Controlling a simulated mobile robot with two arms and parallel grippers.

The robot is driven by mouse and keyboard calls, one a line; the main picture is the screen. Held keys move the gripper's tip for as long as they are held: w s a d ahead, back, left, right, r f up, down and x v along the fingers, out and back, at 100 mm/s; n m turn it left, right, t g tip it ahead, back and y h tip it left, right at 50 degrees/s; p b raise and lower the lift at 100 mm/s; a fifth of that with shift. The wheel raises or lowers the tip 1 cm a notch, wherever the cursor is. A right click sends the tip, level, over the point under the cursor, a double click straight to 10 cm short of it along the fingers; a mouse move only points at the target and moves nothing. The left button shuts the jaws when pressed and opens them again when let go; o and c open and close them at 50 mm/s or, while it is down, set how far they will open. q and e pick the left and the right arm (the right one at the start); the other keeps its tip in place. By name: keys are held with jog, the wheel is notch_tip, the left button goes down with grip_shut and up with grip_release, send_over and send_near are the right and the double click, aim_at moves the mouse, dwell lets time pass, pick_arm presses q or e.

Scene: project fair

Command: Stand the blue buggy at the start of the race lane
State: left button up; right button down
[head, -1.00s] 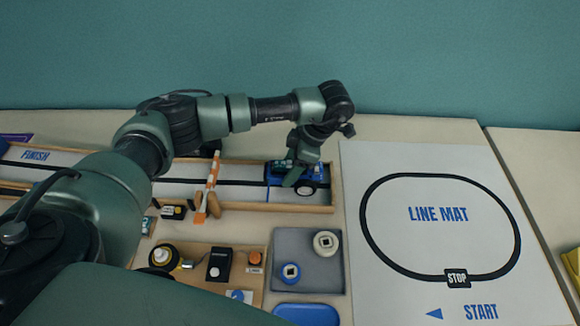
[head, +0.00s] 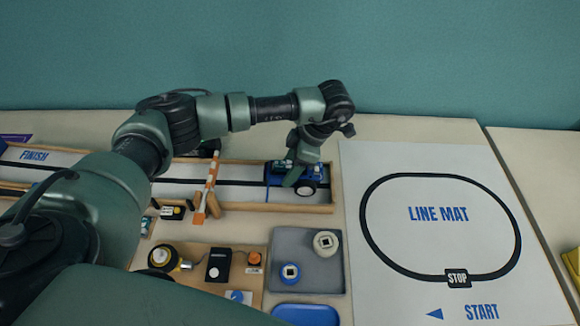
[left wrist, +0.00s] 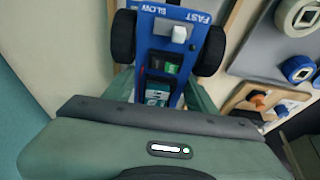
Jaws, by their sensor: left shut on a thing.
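The blue buggy (head: 310,176) is at the right end of the race lane (head: 240,206), between the lane's wooden side rails. Its dark wheels appear to be on or very near the lane floor. My left gripper (head: 297,172) is shut on the buggy from above and hides part of its body. In the left wrist view the buggy (left wrist: 168,48) shows its blue top, a white switch marked SLOW and FAST, and black wheels on both sides. My right gripper is not in view.
An orange-and-white striped bar (head: 211,183) crosses the lane left of the buggy. A grey tray (head: 290,240) with two round spools lies in front. The white line mat (head: 440,240) is to the right. My left arm covers the table's left part.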

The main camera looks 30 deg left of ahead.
pick_arm(q)
jog(key=shift+f+b, duration=0.3)
dwell(0.5)
jog(key=shift+f+b, duration=0.75)
jog(key=shift+b, duration=0.1)
dwell(1.1)
jog(key=o, duration=1.2)
jog(key=shift+r, duration=0.1)
jog(key=b+v, duration=0.1)
jog(key=v, duration=0.6)
jog(key=shift+d+r, duration=0.15)
jog(key=shift+r, duration=0.15)
